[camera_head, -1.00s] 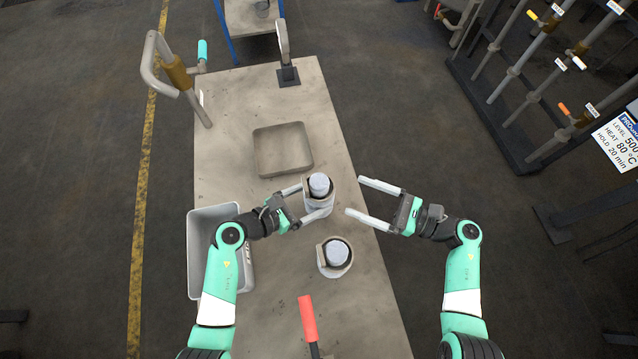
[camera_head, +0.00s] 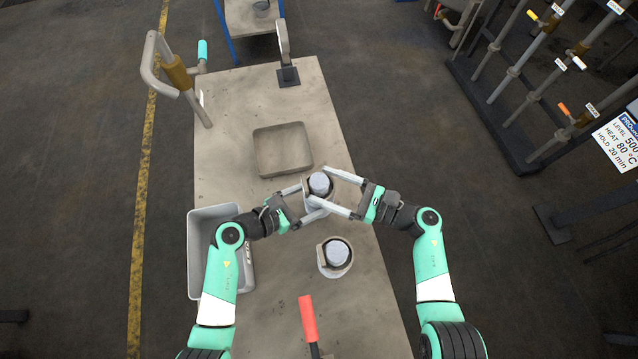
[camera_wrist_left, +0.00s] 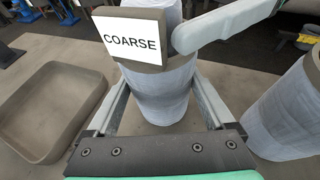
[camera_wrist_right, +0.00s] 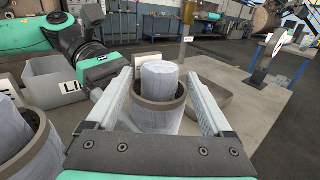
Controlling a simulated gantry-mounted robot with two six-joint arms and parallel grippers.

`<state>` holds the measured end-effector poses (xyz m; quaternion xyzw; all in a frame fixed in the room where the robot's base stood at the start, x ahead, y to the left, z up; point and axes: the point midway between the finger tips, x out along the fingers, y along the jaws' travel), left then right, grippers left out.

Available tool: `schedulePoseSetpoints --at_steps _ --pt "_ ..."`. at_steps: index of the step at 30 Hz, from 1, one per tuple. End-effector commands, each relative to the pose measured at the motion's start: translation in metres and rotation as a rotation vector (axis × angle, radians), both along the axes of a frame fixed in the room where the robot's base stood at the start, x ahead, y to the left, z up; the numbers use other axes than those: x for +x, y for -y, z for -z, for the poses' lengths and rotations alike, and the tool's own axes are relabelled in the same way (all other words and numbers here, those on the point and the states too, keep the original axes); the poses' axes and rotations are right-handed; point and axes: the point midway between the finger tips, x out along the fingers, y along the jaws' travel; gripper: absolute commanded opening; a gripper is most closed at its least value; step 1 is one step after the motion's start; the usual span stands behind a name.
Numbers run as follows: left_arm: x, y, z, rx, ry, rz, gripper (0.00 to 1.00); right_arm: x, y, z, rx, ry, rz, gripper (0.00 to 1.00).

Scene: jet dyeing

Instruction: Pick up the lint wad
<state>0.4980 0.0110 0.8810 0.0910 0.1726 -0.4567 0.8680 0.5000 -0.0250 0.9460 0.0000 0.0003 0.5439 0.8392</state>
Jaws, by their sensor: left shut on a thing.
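The lint wad appears to be the pale grey-blue plug (camera_head: 319,183) standing up out of the top of a round filter basket (camera_head: 317,206) on the table; the wad also shows in the right wrist view (camera_wrist_right: 160,78). The basket carries a COARSE label (camera_wrist_left: 132,42) and has a dark rim. My left gripper (camera_head: 311,200) is shut on the basket, with a finger on each side of its body. My right gripper (camera_head: 318,186) is open, its fingers straddling the wad and rim; I cannot tell whether they touch either.
A second similar basket with a plug (camera_head: 335,255) stands nearer on the table. An empty shallow tray (camera_head: 283,150) lies beyond. A grey bin (camera_head: 210,220) is at the left edge. A red-handled tool (camera_head: 308,320) is at the front.

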Motion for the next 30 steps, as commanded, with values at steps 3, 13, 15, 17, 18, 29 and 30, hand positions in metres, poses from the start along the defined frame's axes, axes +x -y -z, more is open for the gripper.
schedulePoseSetpoints --at_steps 3,13,15,17,18,29,30 --pt "0.000 0.000 0.000 0.001 -0.001 0.001 0.19 0.000 0.000 0.000 0.000 0.000 0.000 0.61" --pt "0.000 0.000 0.000 0.001 -0.001 0.001 0.19 0.000 0.000 0.000 0.000 0.000 0.000 0.02" --pt "0.000 0.000 0.000 0.001 -0.001 0.001 0.19 0.000 0.000 0.000 0.000 0.000 0.000 0.01" --pt "0.000 0.000 0.000 0.001 -0.001 0.001 0.19 0.000 0.000 0.000 0.000 0.000 0.000 0.01" --pt "0.000 0.000 0.000 0.001 -0.001 0.001 0.19 0.000 0.000 0.000 0.000 0.000 0.000 0.01" --pt "0.000 0.000 0.000 0.001 -0.001 0.001 0.19 0.000 0.000 -0.041 0.000 0.010 -0.001 0.01" --pt "0.000 0.000 0.000 0.001 -0.001 0.001 0.19 0.000 0.000 -0.050 -0.001 0.009 -0.001 0.01"
